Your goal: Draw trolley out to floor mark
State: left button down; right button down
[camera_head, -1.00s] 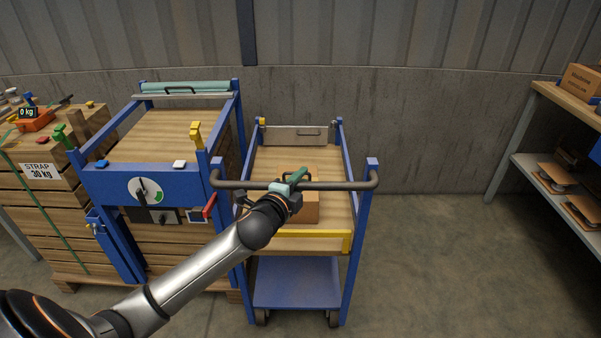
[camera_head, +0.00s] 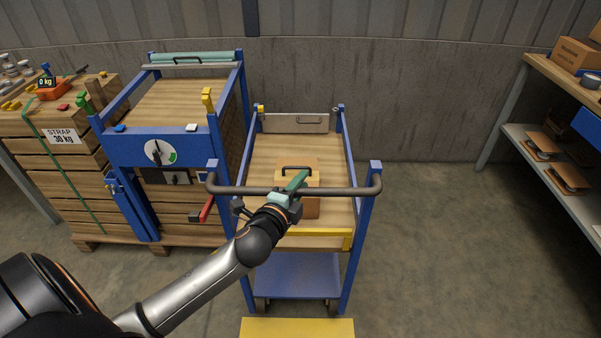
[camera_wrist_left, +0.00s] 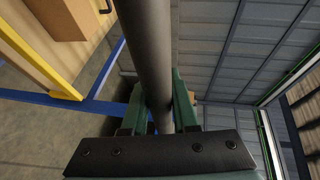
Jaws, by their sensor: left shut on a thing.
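The trolley (camera_head: 297,277) has blue posts, a wooden upper deck, a blue lower shelf and a grey push bar (camera_head: 340,191) across its near end. My left gripper (camera_head: 295,186) is shut on that bar near its middle. In the left wrist view the green fingers (camera_wrist_left: 160,110) sit on both sides of the dark bar (camera_wrist_left: 152,50). A yellow floor mark (camera_head: 297,328) shows at the bottom edge, in front of the trolley; part of it is cut off. My right gripper is not in view.
A cardboard box (camera_head: 312,208) with a black handle sits on the trolley deck. A blue press frame (camera_head: 180,150) and a strapped wooden stack (camera_head: 70,175) stand close at left. Shelving (camera_head: 545,150) is at right. The floor between trolley and shelving is clear.

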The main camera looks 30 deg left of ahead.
pick_arm(q)
jog(key=shift+s+d+f, duration=0.1)
jog(key=shift+s+d, duration=0.25)
jog(key=shift+s, duration=0.1)
jog(key=c, duration=0.7)
grip_release()
jog(key=b+v, duration=0.1)
jog(key=v, duration=1.1)
jog(key=shift+s, duration=0.25)
jog(key=s+d+f+n+g+h, duration=0.1)
jog(key=s+d+f+n+g, duration=0.1)
jog(key=f, duration=0.6)
jog(key=s+d+f+n+g+h+p, duration=0.1)
jog(key=s+d+f+n+g+h, duration=0.1)
jog(key=s+d+f+n, duration=0.2)
jog(key=s+d+f+n+g+h+p, duration=0.1)
jog(key=s+d+f+n+g, duration=0.1)
jog(key=f+n, duration=0.5)
jog(key=shift+s+d+f+h, duration=0.15)
jog(key=shift+s+d+f, duration=0.2)
jog(key=shift+f, duration=0.45)
jog(key=shift+s+d+f+h, duration=0.1)
jog(key=shift+s+d+f, duration=0.1)
jog(key=shift+d+f, duration=0.5)
jog(key=shift+s+d+f+h, duration=0.2)
jog(key=shift+s+f, duration=0.1)
jog(key=shift+f, duration=0.65)
